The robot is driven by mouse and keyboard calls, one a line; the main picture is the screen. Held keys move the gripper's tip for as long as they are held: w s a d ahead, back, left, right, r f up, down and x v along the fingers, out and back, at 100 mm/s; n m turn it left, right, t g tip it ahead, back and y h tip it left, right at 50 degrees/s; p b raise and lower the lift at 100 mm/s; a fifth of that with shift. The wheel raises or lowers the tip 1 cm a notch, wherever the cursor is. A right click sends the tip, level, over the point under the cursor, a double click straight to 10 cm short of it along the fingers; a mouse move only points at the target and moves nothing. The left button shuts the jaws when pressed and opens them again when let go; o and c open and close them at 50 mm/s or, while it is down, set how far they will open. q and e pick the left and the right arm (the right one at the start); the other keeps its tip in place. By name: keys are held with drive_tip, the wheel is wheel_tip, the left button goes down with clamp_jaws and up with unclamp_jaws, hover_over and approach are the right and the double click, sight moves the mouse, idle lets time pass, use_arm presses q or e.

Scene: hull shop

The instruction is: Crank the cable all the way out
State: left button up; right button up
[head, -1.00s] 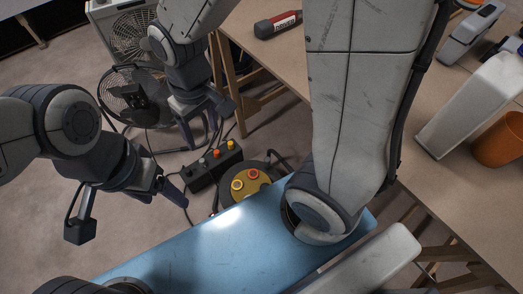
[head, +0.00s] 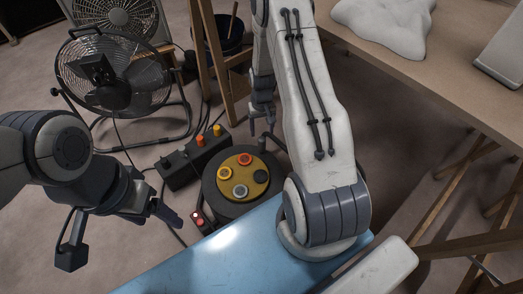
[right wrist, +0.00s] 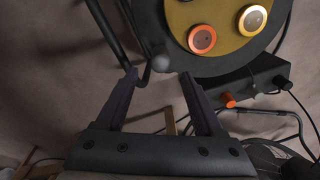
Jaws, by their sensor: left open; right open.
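The cable reel is a round black drum (head: 208,187) with a yellow face (head: 236,170) bearing several round sockets, on the floor beyond my blue base. In the right wrist view the yellow face (right wrist: 220,40) is at the top. A grey rounded knob (right wrist: 160,63), apparently the crank's, shows at the drum's edge, just beyond and between the fingertips. My right gripper (head: 264,118) hangs behind the reel, partly hidden by my arm; its two fingers (right wrist: 158,75) are apart and empty. My left gripper (head: 172,214) is open and empty, left of the reel.
A black box (head: 180,167) with orange and yellow knobs sits left of the reel, with cables on the floor. A black fan (head: 115,75) stands at the back left.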

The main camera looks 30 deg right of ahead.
sight(262, 145)
wheel_tip(262, 145, down, 10)
drive_tip(key=b, duration=0.4)
drive_tip(key=shift+r, duration=0.1)
clamp_jaws()
idle(1.2)
